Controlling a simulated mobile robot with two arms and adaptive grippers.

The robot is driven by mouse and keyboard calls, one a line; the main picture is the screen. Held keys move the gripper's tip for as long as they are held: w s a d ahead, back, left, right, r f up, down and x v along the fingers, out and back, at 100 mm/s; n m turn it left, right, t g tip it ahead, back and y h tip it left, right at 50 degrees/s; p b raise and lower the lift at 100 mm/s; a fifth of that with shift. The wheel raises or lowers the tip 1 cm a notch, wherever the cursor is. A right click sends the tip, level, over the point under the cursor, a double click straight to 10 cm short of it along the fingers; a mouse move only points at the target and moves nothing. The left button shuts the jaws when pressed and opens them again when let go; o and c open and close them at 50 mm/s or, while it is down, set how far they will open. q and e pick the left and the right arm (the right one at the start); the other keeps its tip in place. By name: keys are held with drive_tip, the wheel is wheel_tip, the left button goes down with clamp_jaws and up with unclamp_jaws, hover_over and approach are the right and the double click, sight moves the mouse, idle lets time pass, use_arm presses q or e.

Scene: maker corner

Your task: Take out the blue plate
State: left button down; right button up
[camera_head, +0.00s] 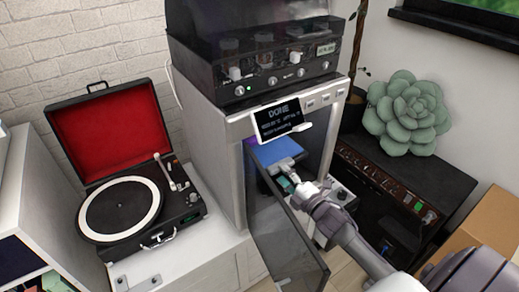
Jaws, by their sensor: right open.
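The blue plate (274,151) lies flat inside the chamber of the white 3D printer (229,140). The printer's clear door (287,245) hangs open toward the front. My right gripper (284,180) reaches in from the lower right, at the chamber opening just in front of and below the plate. It is open and holds nothing that I can see. Its fingertips are small and partly lost against the dark chamber, so I cannot tell whether they touch the plate. My left gripper is out of view.
The printer's screen (279,118) reads "DONE". A dark-topped unit (250,60) sits above it. A record player (125,208) with a raised red lid stands at left. A black amplifier (396,190) with a succulent (407,112) and a cardboard box (492,222) stand at right.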

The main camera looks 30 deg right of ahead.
sight(279, 171)
drive_tip(key=shift+w, duration=0.35)
drive_tip(key=w, duration=0.4)
drive_tip(key=shift+w+a+f+b, duration=0.2)
drive_tip(key=shift+w+a+b, duration=0.05)
drive_tip(key=shift+w+b, duration=0.1)
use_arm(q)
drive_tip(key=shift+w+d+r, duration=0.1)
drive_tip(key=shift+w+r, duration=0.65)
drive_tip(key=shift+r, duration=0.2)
use_arm(e)
drive_tip(key=shift+s, duration=0.1)
drive_tip(key=shift+r, duration=0.1)
clamp_jaws()
